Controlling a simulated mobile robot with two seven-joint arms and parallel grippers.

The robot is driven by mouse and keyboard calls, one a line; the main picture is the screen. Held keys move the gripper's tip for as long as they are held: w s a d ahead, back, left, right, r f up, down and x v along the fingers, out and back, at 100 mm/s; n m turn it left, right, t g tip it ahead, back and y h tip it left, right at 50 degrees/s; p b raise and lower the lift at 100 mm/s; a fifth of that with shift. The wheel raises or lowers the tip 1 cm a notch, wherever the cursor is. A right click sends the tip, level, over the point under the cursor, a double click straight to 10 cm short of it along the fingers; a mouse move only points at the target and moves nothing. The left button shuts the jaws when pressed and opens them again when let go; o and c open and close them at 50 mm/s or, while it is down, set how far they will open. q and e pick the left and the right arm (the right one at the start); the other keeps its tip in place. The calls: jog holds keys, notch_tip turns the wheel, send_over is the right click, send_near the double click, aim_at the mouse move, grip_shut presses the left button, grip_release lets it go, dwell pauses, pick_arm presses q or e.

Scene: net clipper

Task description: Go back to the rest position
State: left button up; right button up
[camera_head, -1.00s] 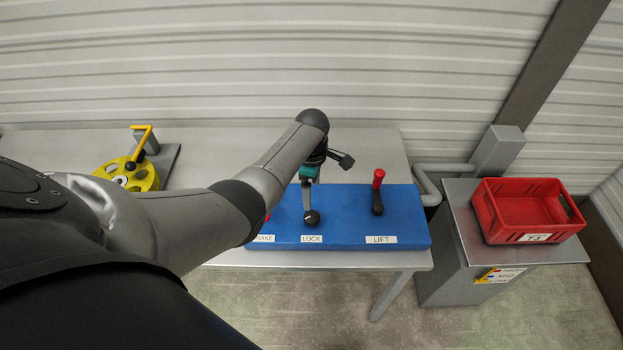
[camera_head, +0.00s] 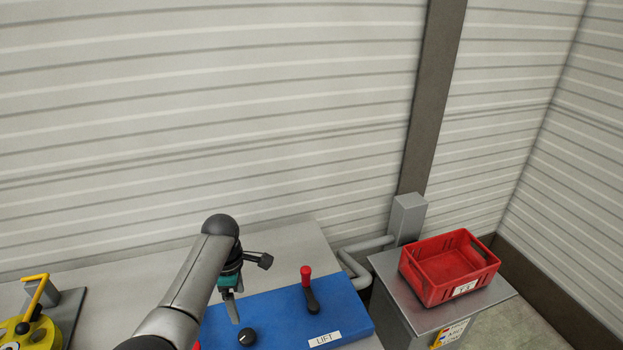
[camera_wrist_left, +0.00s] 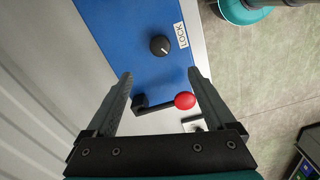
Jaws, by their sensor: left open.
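My left gripper (camera_head: 232,308) is open and empty above the blue control panel (camera_head: 275,310), just behind the black LOCK knob (camera_head: 247,337) in the head view. In the left wrist view its open fingers (camera_wrist_left: 158,73) point towards the panel (camera_wrist_left: 133,42). The LOCK knob (camera_wrist_left: 160,45) shows ahead of the fingertips. A lever with a red ball (camera_wrist_left: 185,100) appears between the fingers, and I see no contact. A black lever with a red handle (camera_head: 307,278) stands at the LIFT label. My right gripper is not in view.
A red crate (camera_head: 430,282) sits on a grey cabinet (camera_head: 390,282) at the right. A yellow wheel-like device (camera_head: 25,330) is cut off at the lower left. The grey table (camera_head: 140,280) is bare behind the panel. A ribbed wall (camera_head: 200,120) stands behind.

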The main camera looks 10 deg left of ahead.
pick_arm(q)
jog(key=s+d+r+m+t, duration=0.25)
jog(key=s+d+m, duration=0.35)
jog(key=s+m, duration=0.6)
jog(key=s+d+r+m+t, duration=0.1)
jog(key=s+d+r+m, duration=0.4)
jog(key=s+m, duration=0.65)
notch_tip(320, 180, down, 35)
jog(key=s+g+b, duration=0.1)
jog(key=s+b, duration=0.2)
jog(key=b, duration=0.9)
jog(key=s+a+f+b, duration=0.1)
jog(key=s+f+b, duration=0.4)
jog(key=f, duration=0.7)
jog(key=s+a+f+g+b, duration=0.1)
jog(key=s+f+b, duration=0.5)
jog(key=s+f, duration=0.4)
notch_tip(320, 180, down, 4)
jog(key=shift+s+r+b, duration=0.15)
jog(key=shift+r+b, duration=0.05)
jog(key=shift+b, duration=0.1)
